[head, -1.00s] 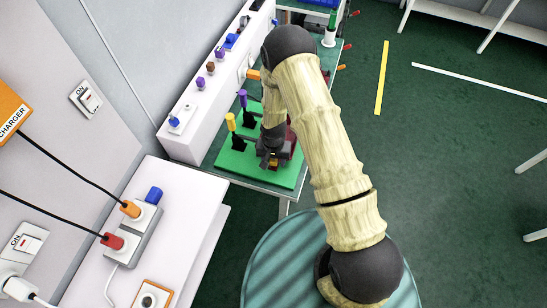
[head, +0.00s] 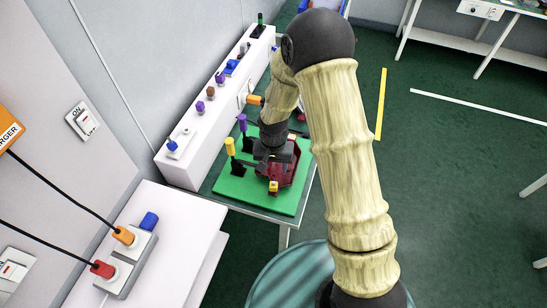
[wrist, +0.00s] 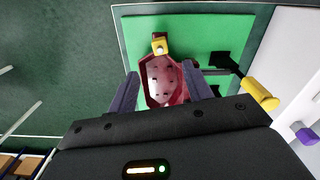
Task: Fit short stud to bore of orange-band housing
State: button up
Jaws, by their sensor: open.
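A dark red shell (head: 288,172) with a pale, dark-dotted inside lies on the green board (head: 233,186). A small yellow block (head: 273,187) sits at its near end. In the wrist view the red shell (wrist: 163,82) lies between the two spread fingers of my gripper (wrist: 160,70), with the yellow block (wrist: 159,44) past the fingertips. My gripper (head: 272,148) is open above the board, and I cannot tell if the fingers touch the shell. I cannot make out a short stud or an orange band on a housing for certain.
A yellow-handled clamp (head: 230,147) and a purple-handled clamp (head: 242,123) stand on the board's left. A white ledge (head: 183,150) behind carries several small knobs. An orange piece (head: 255,99) sticks out from the ledge. A power strip (head: 128,262) lies at lower left.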

jog(key=shift+r+b, duration=0.35)
jog(key=shift+r, duration=2.2)
